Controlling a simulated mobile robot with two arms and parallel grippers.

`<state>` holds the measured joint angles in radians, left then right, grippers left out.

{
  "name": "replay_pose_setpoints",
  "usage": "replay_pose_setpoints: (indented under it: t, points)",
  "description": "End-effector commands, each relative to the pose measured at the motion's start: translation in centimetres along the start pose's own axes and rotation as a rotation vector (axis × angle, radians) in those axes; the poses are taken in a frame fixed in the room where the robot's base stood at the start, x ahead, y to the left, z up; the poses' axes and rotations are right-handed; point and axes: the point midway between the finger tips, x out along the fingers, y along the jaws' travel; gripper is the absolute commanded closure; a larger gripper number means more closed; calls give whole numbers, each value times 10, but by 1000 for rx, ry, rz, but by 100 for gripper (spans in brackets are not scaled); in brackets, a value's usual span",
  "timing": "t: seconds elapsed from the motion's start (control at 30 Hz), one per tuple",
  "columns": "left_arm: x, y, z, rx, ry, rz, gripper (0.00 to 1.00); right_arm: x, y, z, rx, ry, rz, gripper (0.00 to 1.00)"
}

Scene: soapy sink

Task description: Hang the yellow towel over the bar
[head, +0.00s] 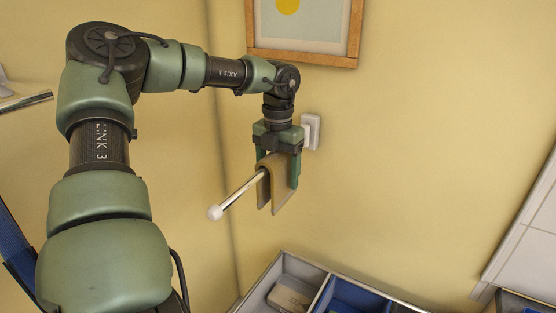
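The yellow towel (284,186) is folded over the metal bar (236,194), with its two sides hanging down. The bar has a white round end and sticks out from near the wall. My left gripper (278,176) comes down from above, right at the towel, with a finger on either side of it. The fingers reach down past the towel's top fold. Whether they press on the cloth is not clear. The bar's far end is hidden behind the towel and gripper. My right gripper is not in this view.
A white wall fitting (311,132) is just right of the gripper. A framed picture (305,28) hangs above. Below stands an open divided box (335,285) with grey and blue compartments and a block inside. The wall to the right is clear.

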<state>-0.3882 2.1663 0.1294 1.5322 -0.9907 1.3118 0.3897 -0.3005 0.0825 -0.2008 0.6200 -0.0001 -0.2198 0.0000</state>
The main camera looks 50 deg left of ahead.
Motion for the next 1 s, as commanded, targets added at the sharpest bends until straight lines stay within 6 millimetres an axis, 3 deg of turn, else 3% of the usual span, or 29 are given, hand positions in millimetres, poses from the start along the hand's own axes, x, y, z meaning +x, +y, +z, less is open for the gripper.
replay_pose_setpoints:
  t: [0.17, 0.6, 1.0]
  points:
    - [-4, 0, 1, -1, -2, 1, 29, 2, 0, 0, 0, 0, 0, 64]
    - [-70, 0, 1, -1, -2, 1, 29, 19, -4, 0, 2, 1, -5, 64]
    - [-84, 0, 0, 0, 0, 0, 29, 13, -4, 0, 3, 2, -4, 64]
